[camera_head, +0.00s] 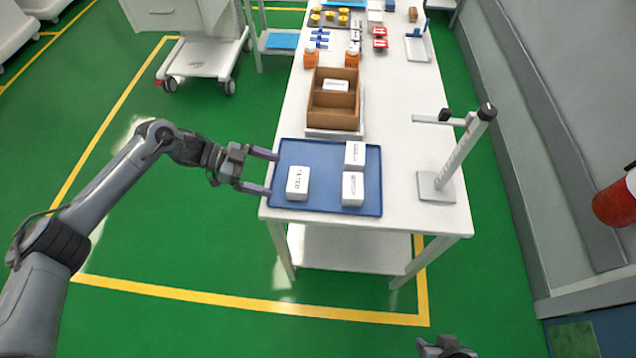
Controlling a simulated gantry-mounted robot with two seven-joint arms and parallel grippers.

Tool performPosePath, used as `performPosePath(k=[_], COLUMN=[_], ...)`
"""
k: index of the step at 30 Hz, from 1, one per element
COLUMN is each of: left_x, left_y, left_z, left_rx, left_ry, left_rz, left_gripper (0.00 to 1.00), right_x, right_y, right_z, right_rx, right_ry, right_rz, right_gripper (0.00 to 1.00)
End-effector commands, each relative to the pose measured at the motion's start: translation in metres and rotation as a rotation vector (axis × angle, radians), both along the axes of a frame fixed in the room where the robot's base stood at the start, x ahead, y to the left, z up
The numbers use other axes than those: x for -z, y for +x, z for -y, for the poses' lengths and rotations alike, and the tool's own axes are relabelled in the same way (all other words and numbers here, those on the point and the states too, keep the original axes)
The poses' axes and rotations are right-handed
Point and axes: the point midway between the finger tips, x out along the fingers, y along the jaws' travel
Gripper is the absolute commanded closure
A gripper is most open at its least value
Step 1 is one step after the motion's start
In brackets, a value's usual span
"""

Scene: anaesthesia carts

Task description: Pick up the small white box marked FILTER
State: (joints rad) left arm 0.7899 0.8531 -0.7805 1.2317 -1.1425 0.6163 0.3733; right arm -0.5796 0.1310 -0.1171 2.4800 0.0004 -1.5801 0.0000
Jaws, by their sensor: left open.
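The small white box marked FILTER (298,184) lies on the left part of a blue tray (322,158) at the near end of the white table. My left gripper (265,172) is open and empty at the tray's left edge. Its fingers point right toward the FILTER box, apart from it. Two other white boxes sit on the tray's right side, one farther back (355,154) and one nearer (352,189); their print is too small to read. Part of my right arm (446,347) shows at the bottom edge; its fingers cannot be made out.
A cardboard divided box (334,112) holding a white box stands behind the tray. A grey stand with an upright post (437,187) is at the table's right edge. Green floor is free at left.

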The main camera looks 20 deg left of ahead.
Motion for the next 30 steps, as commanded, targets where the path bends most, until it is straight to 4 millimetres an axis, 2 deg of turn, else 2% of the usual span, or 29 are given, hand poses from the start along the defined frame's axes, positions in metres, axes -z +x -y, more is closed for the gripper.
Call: performPosePath(k=[12, 20, 30], left_x=[0.018, 0.024, 0.038], left_y=[0.007, 0.011, 0.020], left_z=[0.044, 0.056, 0.093], left_rx=[0.003, 0.002, 0.003], left_ry=[-0.002, 0.000, -0.002], left_rz=[0.000, -0.001, 0.000], left_gripper=[0.00, 0.00, 0.00], right_x=[0.005, 0.007, 0.016], right_y=[0.000, 0.000, 0.000], right_z=[-0.006, -0.005, -0.003], right_rx=[0.005, 0.006, 0.000], right_ry=[0.018, 0.017, 0.006], right_rz=[-0.001, -0.001, -0.001], right_gripper=[0.57, 0.57, 0.57])
